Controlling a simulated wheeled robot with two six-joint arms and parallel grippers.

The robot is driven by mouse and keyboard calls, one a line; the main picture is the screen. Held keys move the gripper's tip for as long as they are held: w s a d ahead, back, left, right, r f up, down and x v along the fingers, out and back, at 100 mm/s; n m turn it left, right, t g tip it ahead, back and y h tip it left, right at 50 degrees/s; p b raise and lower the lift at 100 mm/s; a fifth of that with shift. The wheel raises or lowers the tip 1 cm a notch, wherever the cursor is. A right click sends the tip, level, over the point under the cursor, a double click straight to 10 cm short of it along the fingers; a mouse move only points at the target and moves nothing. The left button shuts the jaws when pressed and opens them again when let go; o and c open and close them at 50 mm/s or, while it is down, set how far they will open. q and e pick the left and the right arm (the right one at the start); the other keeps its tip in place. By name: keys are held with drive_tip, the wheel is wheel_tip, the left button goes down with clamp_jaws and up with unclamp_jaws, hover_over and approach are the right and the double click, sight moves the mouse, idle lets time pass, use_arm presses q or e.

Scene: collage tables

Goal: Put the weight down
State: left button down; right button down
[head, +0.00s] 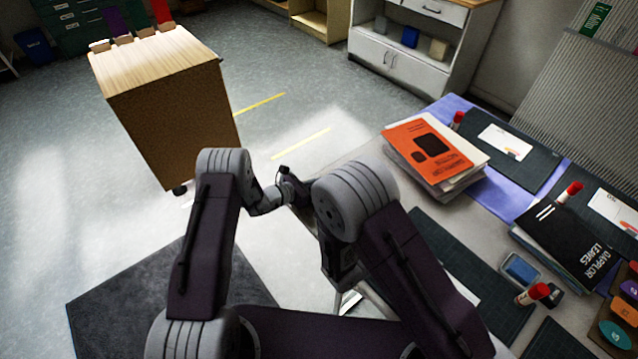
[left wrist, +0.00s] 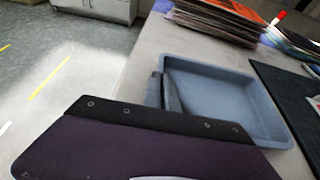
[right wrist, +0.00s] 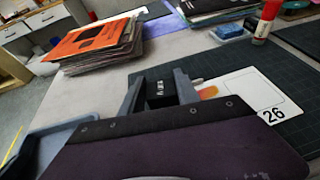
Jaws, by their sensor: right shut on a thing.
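In the right wrist view my right gripper (right wrist: 158,94) is shut on a small black weight (right wrist: 158,88) with pale lettering. The weight is between the two grey fingers, over or beside a white card (right wrist: 238,98) marked 26 with an orange print. The card lies on a dark mat (right wrist: 285,72). I cannot tell whether the weight touches the card or mat. The head view hides both grippers' fingertips behind my arms.
A stack of books with an orange top (head: 432,150) stands on the table's far left. A black book (head: 565,240), red-capped glue sticks (head: 533,293) and a blue ink pad (head: 521,269) lie to the right. A wooden cabinet (head: 165,110) stands apart on the floor.

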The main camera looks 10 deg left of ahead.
drive_tip(key=shift+w, duration=0.1)
idle(0.3)
drive_tip(key=w+a+r+n+t+y, duration=0.2)
drive_tip(key=w+a+n+y, duration=0.1)
drive_tip(key=w+a, duration=0.55)
drive_tip(key=w+a+r+n+t+y, duration=0.2)
drive_tip(key=w+a+n+y, duration=0.1)
drive_tip(key=w+a, duration=0.6)
drive_tip(key=f, duration=0.3)
drive_tip(key=s+f, duration=0.1)
drive_tip(key=f, duration=0.2)
drive_tip(key=a+f, duration=0.1)
drive_tip(key=f, duration=0.3)
drive_tip(key=shift+s, duration=0.15)
drive_tip(key=shift+f, duration=0.1)
drive_tip(key=shift+f, duration=0.4)
drive_tip(key=c, duration=0.9)
unclamp_jaws()
drive_tip(key=shift+f, duration=0.1)
